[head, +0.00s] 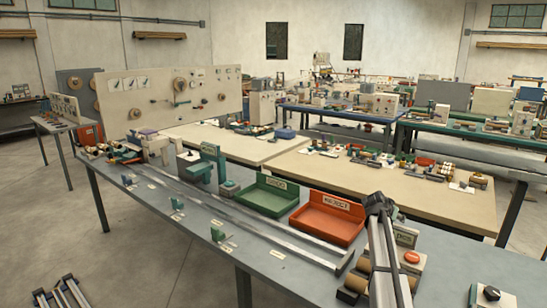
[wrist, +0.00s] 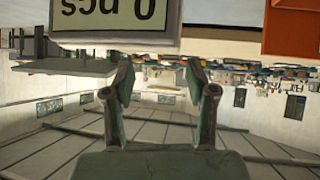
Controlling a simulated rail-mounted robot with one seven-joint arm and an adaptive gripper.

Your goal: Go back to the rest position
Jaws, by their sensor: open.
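My gripper (wrist: 159,78) shows in the wrist view with its two dark fingers spread apart and nothing between them. The wrist picture appears upside down. A panel with a light display (wrist: 115,15) fills the top of that view, beyond the fingers; its text looks like "0 pcs" inverted. An orange-red surface (wrist: 292,30) is at the top right. In the head view my grey arm (head: 385,250) stands at the lower right, over the bench. The gripper's fingers cannot be made out there.
The long grey bench (head: 190,228) carries a metal rail, a green tray (head: 262,197), a red reject tray (head: 327,217) and a box with a red button (head: 411,257). A small dark-button box (head: 491,296) sits lower right. Beige tables (head: 390,182) stand behind. The floor at left is open.

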